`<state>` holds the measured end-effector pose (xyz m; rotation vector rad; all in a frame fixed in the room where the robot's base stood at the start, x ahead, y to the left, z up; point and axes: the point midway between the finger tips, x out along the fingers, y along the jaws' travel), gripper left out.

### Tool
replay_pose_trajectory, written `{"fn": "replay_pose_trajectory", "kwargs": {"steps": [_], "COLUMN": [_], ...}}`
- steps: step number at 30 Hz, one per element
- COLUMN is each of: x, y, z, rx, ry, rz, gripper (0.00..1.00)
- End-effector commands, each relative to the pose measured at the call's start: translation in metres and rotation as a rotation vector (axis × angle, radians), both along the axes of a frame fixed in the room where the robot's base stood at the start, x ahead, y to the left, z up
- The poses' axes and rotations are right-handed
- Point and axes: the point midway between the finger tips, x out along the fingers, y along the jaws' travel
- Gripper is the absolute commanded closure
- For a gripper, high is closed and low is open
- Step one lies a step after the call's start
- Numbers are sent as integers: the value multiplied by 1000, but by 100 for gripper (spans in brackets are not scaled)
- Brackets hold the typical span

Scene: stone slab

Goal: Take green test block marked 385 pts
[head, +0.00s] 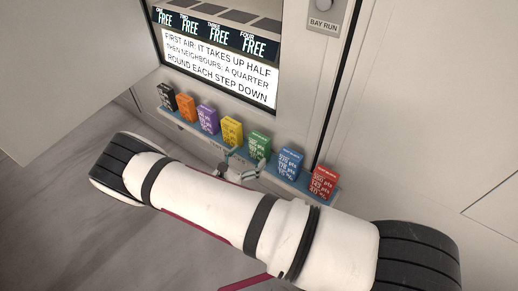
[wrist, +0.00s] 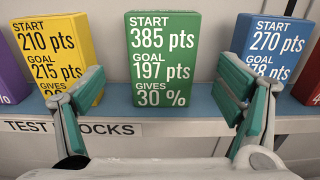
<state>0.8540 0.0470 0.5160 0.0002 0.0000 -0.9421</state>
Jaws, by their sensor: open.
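The green test block (wrist: 160,60) stands upright on a blue shelf, centred in the wrist view, and reads START 385 pts, GOAL 197 pts, GIVES 30 %. It also shows in the head view (head: 259,146), partly behind my gripper. My gripper (wrist: 158,125) is open, its two green-padded fingers spread to the left and right in front of the green block. Nothing is between the fingers, and they appear apart from the block. In the head view my gripper (head: 238,165) is small and partly hidden by my arm.
A yellow block (wrist: 55,55) stands left of the green one and a blue block (wrist: 268,50) right of it, with gaps between. The shelf (wrist: 205,105) is labelled TEST BLOCKS. Purple (head: 207,118), orange (head: 186,107), black (head: 166,96) and red (head: 323,183) blocks share it. A sign panel (head: 218,68) hangs above.

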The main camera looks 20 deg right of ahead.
Motion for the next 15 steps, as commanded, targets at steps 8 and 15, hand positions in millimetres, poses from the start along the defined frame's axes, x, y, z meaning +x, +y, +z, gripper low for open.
{"fn": "replay_pose_trajectory", "kwargs": {"steps": [8, 15], "x": [9, 26], "y": [-14, -41], "z": [1, 2], "rx": [-1, -1], "ry": [-1, -1], "rz": [-2, -3], "gripper": [14, 14]}}
